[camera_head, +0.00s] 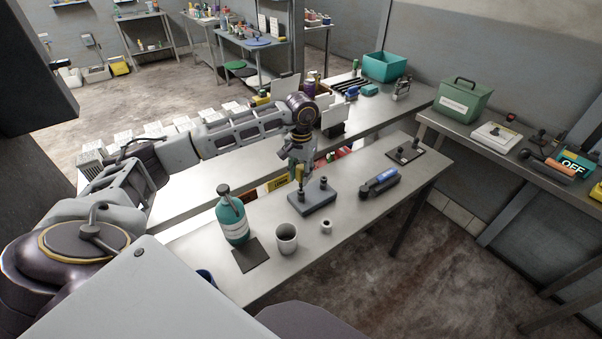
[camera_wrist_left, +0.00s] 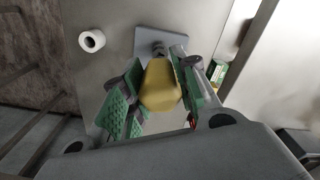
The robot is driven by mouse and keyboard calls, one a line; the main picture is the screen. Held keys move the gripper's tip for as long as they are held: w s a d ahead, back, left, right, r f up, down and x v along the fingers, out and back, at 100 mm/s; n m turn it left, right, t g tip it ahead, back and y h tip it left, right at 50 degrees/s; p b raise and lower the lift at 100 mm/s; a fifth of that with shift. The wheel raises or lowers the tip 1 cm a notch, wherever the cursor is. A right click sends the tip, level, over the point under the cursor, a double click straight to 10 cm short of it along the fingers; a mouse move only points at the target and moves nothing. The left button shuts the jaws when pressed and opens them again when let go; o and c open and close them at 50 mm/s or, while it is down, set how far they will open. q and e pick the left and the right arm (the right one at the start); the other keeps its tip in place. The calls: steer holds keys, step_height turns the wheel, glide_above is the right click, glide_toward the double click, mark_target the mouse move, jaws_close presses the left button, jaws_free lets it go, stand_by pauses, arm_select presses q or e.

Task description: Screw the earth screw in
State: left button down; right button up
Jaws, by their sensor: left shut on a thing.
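My left gripper (camera_head: 300,160) reaches down over the grey block (camera_head: 318,203) on the near bench. It is shut on a yellow piece (camera_head: 299,174), whose rounded end (camera_wrist_left: 160,86) shows between the green finger pads in the left wrist view. The yellow piece stands roughly upright above the left part of the block. A dark post (camera_wrist_left: 158,48) shows just beyond it, and I cannot tell whether they touch. Another dark post (camera_head: 323,181) stands on the block's right side. I cannot make out the earth screw's thread or its hole. My right gripper is not in view.
A teal bottle (camera_head: 234,222), a grey cup (camera_head: 287,239), a white ring (camera_head: 326,227) and a blue-and-black tool (camera_head: 380,182) stand or lie around the block. A dark plate (camera_head: 405,152) lies farther right. The bench between block and tool is clear.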

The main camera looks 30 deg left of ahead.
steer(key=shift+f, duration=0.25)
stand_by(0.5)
arm_select(q)
steer(key=shift+f+b, duration=1)
steer(key=shift+b, duration=0.05)
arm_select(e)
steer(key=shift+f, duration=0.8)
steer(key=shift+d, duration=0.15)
arm_select(q)
steer(key=shift+f+m+b, duration=0.1)
steer(key=shift+m+b, duration=0.65)
steer(key=shift+m, duration=0.35)
steer(key=shift+m+b, duration=0.55)
steer(key=shift+m, duration=0.35)
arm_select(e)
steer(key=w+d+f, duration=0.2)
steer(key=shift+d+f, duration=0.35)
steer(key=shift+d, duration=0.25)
